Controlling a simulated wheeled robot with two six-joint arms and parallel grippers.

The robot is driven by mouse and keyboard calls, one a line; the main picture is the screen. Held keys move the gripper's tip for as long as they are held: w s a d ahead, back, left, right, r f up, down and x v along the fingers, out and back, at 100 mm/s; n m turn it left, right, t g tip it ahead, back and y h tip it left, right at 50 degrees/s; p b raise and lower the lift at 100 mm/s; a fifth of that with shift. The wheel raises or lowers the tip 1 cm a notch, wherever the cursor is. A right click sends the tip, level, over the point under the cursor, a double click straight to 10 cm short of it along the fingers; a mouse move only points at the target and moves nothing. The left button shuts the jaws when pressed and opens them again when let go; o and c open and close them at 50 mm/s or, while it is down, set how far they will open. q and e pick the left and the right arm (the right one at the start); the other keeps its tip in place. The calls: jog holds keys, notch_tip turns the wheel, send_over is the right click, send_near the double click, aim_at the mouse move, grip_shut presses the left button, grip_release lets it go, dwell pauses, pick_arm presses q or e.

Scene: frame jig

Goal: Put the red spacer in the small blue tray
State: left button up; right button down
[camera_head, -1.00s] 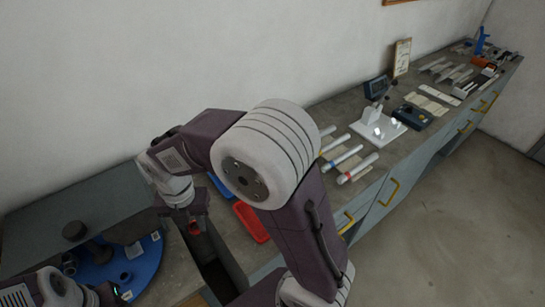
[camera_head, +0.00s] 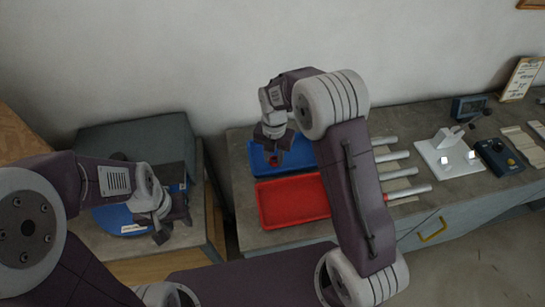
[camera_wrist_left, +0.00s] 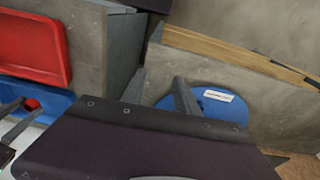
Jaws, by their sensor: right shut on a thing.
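The small blue tray (camera_head: 258,163) sits on the bench at the back, behind the red tray. My right gripper (camera_head: 273,150) is over the blue tray, shut on the red spacer (camera_head: 275,160), which shows as a small red ring at its fingertips. Whether the spacer touches the tray floor I cannot tell. The left wrist view also shows the blue tray (camera_wrist_left: 52,104), with the spacer (camera_wrist_left: 32,104) by the right gripper's fingers (camera_wrist_left: 14,118). My left gripper (camera_head: 173,226) is open and empty near the blue round plate (camera_head: 118,222); its fingers stand apart in the wrist view (camera_wrist_left: 160,92).
The red tray (camera_head: 290,203) lies in front of the blue one. Several white rods (camera_head: 400,172) lie to its right, partly behind my right arm. A white stand (camera_head: 445,156) is further right. A gap separates the bench from the left table.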

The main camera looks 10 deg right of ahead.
aim_at(268, 166)
jog(key=w, duration=0.1)
jog(key=w+f, duration=0.1)
jog(key=w+a, duration=0.1)
jog(key=shift+w+a+f, duration=0.1)
jog(key=shift+f, duration=0.25)
jog(key=shift+w+a+f, duration=0.15)
notch_tip(268, 166, down, 4)
jog(key=shift+r+p, duration=0.15)
jog(key=shift+p, duration=0.65)
jog(key=shift+f, duration=0.2)
jog(key=shift+f, duration=0.1)
jog(key=c, duration=1.1)
grip_release()
